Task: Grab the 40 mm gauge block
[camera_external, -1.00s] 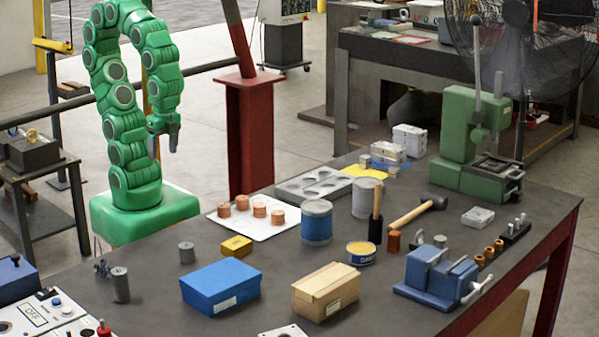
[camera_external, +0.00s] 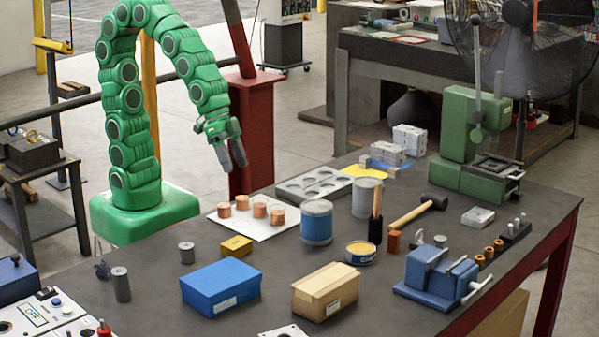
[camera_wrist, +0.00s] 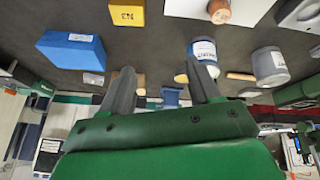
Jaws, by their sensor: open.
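I cannot tell for sure which piece is the 40 mm gauge block, as no size marking is legible. Candidates are a small grey block (camera_external: 478,217) lying at the right of the table and pale grey blocks (camera_external: 409,139) at the far end. A small yellow block (camera_external: 236,246) with a label sits near the left; it also shows in the wrist view (camera_wrist: 127,12). My gripper (camera_external: 231,163) is open and empty, pointing down, above and behind the white sheet with copper cylinders. In the wrist view its spread fingers (camera_wrist: 163,78) have nothing between them.
Copper cylinders (camera_external: 260,209) stand on a white sheet (camera_external: 245,228). A green press (camera_external: 457,140) stands at right.

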